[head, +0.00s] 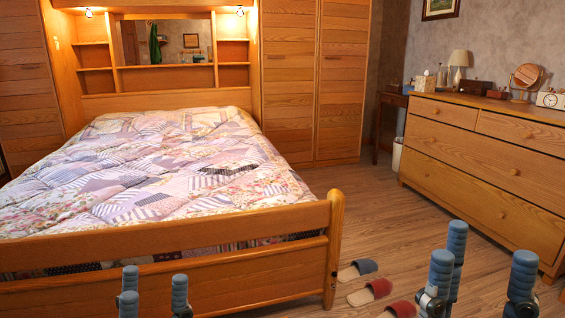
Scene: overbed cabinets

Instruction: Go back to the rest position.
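My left gripper (154,290) shows at the bottom left of the head view, in front of the bed's footboard. Its blue-grey fingers point up and stand apart with nothing between them. My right gripper (484,278) shows at the bottom right, over the floor between the slippers and the dresser. Its fingers also point up, spread apart and empty. The lower parts of both grippers and the arms are cut off by the bottom edge of the picture.
A bed with a patchwork quilt (170,165) and wooden footboard (200,275) fills the left. A dresser (480,150) stands right. Slippers, one blue (358,269) and two red (370,291), lie on the floor (375,215). Wood cabinets (315,80) stand behind.

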